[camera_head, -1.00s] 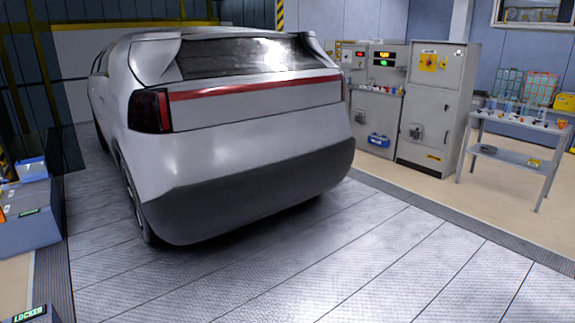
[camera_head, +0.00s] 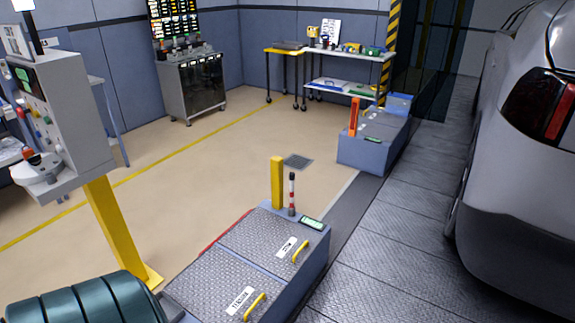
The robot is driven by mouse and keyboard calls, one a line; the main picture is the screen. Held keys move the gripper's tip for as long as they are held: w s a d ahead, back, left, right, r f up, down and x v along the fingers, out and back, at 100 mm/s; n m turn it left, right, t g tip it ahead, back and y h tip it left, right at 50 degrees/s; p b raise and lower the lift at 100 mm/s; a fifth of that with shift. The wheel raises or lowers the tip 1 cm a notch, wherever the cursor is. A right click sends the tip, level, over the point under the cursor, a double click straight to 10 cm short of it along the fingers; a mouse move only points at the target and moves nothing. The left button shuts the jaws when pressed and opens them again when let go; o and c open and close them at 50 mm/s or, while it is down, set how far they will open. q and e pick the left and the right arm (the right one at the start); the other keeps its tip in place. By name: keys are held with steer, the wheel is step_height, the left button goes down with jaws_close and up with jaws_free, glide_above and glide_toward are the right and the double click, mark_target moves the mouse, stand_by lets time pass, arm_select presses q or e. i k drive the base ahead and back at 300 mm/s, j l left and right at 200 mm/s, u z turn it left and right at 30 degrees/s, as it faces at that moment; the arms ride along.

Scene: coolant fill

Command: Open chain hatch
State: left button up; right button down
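A low blue-grey floor box in the lower middle has two closed tread-plate hatch lids side by side. The nearer lid (camera_head: 205,283) has a white label and a yellow handle (camera_head: 255,306). The farther lid (camera_head: 258,240) also has a white label and a yellow handle (camera_head: 300,251). The label lettering is too small to read surely, so I cannot tell which is the chain hatch. A small green-lit display (camera_head: 312,223) is on the box's far right corner. Neither of my grippers is in view.
A ribbed teal object (camera_head: 88,302) is at lower left. A control panel (camera_head: 62,120) stands on a yellow column. The car (camera_head: 515,200) is on the right. The beige floor between is clear.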

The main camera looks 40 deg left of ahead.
mark_target(279, 246)
steer(key=i+j+u, duration=0.2)
steer(key=i, duration=0.2)
steer(key=i+j+u, duration=0.15)
steer(key=i, duration=0.25)
steer(key=i+j+u, duration=0.2)
steer(key=i, duration=0.25)
steer(key=l, duration=0.1)
